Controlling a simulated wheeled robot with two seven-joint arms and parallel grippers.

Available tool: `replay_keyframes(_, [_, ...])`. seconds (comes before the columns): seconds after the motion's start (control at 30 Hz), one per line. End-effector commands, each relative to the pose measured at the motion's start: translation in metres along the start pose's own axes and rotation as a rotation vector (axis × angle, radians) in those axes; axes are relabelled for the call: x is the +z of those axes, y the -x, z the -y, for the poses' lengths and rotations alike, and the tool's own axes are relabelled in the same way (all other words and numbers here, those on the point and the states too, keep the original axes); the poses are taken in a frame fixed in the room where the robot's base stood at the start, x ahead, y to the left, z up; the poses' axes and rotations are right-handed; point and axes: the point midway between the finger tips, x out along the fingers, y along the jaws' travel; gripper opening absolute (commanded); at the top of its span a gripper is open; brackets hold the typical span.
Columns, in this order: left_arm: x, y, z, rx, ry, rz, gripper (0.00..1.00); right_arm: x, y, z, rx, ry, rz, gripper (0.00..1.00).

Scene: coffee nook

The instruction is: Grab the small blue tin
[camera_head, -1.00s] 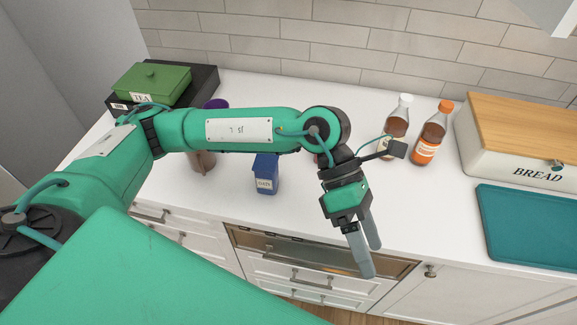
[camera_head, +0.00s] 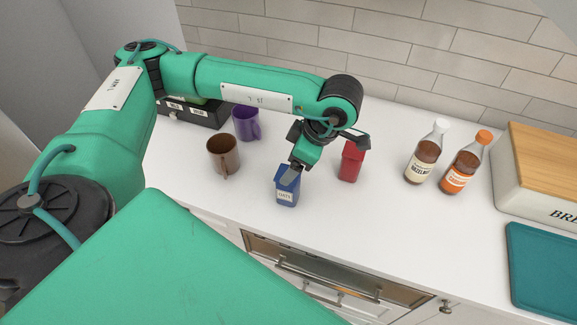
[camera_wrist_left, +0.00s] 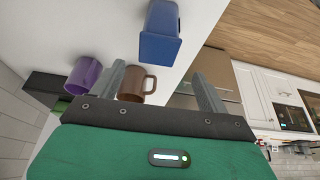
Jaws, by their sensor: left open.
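The small blue tin (camera_head: 286,193) stands on the white counter with a pale label that seems to read OATS facing the front edge. In the head view my left gripper (camera_head: 293,172) points down at the tin's top, and its fingers overlap the tin's upper part. In the left wrist view the blue tin (camera_wrist_left: 160,40) lies just beyond the two spread fingertips of my left gripper (camera_wrist_left: 158,70), with no visible grip on it. The left gripper is open and empty. My right gripper is not in view.
A red tin (camera_head: 350,163) stands close to the right of the gripper. A brown mug (camera_head: 222,155) and a purple mug (camera_head: 246,122) are to the left. Two syrup bottles (camera_head: 425,155) (camera_head: 464,165), a bread box (camera_head: 545,180) and a teal board (camera_head: 545,270) are to the right.

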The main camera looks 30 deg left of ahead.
Motion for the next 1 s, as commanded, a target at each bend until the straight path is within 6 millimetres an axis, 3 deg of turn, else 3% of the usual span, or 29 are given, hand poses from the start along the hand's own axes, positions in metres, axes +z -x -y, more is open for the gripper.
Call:
replay_keyframes(0.13, [-0.001,-0.022,0.0,-0.002,0.002,-0.001,0.77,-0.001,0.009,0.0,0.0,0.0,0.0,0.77])
replay_keyframes(0.43, [0.002,-0.042,-0.001,-0.002,-0.001,-0.001,0.77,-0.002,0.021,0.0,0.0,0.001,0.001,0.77])
replay_keyframes(0.7, [0.007,-0.078,-0.004,-0.002,-0.001,0.0,0.77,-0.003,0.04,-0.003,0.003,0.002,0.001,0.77])
replay_keyframes(1.0, [0.009,-0.087,-0.005,0.0,-0.001,0.002,0.77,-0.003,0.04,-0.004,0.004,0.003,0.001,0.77])
